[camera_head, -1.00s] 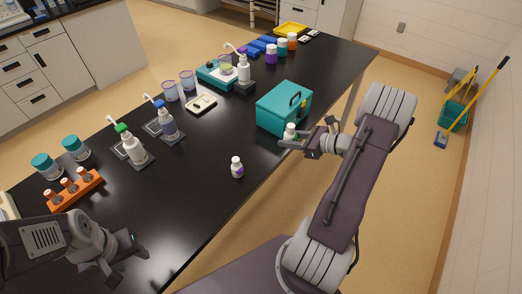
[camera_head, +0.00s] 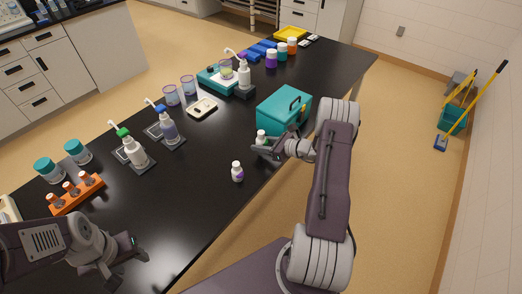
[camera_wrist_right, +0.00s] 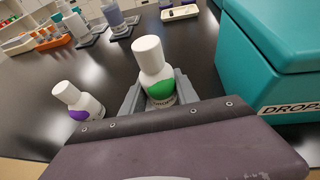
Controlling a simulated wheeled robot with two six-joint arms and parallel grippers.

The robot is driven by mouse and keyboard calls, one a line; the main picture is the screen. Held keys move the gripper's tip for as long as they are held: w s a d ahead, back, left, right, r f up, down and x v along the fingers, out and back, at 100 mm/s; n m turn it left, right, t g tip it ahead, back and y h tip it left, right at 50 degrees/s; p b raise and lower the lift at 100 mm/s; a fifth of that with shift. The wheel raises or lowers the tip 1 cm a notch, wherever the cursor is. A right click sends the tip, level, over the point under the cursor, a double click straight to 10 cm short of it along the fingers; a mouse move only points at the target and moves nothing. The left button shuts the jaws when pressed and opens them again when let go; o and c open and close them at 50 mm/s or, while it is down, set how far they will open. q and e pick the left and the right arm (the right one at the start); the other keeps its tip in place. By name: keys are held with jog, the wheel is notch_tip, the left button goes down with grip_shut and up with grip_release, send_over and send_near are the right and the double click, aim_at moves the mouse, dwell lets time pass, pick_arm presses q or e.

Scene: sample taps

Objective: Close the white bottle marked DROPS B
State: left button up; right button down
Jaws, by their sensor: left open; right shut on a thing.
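A small white bottle with a green label and a white cap (camera_head: 261,137) is held by my right gripper (camera_head: 268,149), beside the teal box. In the right wrist view this bottle (camera_wrist_right: 158,77) stands upright between the shut jaws, and its label reads DROPS, the rest too hidden to read. A second white bottle with a purple label and a white cap (camera_head: 237,171) stands on the black table, apart from the gripper; it also shows in the right wrist view (camera_wrist_right: 78,104). I cannot tell which is B. My left gripper (camera_head: 130,262) is open and empty at the near table edge.
The teal box (camera_head: 283,110) stands right behind the held bottle, with a DROPS label in the right wrist view. Pump bottles (camera_head: 136,152), teal-lidded jars (camera_head: 78,151) and an orange rack (camera_head: 77,193) stand at the left. The black table (camera_head: 195,200) is clear around the purple-labelled bottle.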

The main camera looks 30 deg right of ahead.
aim_at(261, 154)
notch_tip(261, 154, down, 4)
jog(key=shift+r, duration=0.1)
jog(key=shift+f, duration=0.25)
jog(key=c, duration=0.9)
grip_release()
jog(key=shift+r, duration=0.1)
